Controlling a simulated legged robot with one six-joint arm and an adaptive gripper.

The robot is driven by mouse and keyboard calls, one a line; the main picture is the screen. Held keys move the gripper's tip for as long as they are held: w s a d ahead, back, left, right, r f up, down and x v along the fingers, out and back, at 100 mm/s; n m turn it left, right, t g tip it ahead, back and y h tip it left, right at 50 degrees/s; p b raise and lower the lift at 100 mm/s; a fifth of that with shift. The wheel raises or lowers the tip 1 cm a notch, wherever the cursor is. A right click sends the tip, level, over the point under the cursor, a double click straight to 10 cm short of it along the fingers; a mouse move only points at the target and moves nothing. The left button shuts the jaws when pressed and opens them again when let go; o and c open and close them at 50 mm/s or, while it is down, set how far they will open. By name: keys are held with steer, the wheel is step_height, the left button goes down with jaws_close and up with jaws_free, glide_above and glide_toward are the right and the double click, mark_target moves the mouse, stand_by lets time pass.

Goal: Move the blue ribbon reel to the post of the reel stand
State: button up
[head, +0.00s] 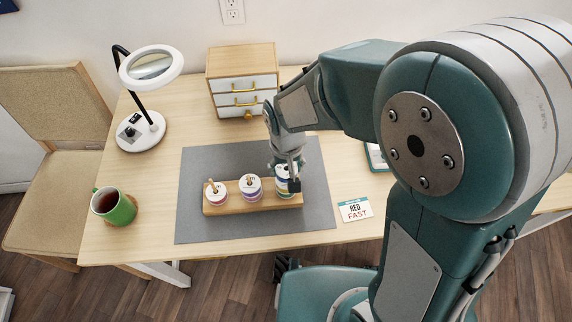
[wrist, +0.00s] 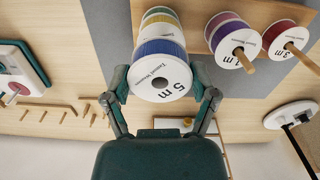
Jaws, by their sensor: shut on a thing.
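The blue ribbon reel (wrist: 163,62) has a white end face marked "5 m" and a dark centre hole. My gripper (wrist: 162,92) is shut on it, one finger on each side. It is at the right end of the wooden reel stand (head: 226,206), in line over a yellow reel (wrist: 158,27) and a green reel (wrist: 158,13). I cannot tell whether it touches the yellow one. The post there is hidden. In the head view my gripper (head: 287,176) partly covers this stack. A purple reel (head: 250,189) and a red reel (head: 216,194) sit on the stand's other posts.
The stand is on a grey mat (head: 205,162). A green mug (head: 113,206) is at the left, a magnifier lamp (head: 150,66) behind it. A drawer box (head: 242,60) stands at the back. A "RED FAST" card (head: 355,208) lies right of the stand. A peg rack (wrist: 62,106) shows in the wrist view.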

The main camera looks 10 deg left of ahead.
steer(key=shift+f, duration=0.75)
steer(key=o, duration=0.9)
steer(key=shift+c, duration=0.2)
steer(key=shift+r, duration=0.1)
step_height(320, 180, up, 12)
stand_by(0.4)
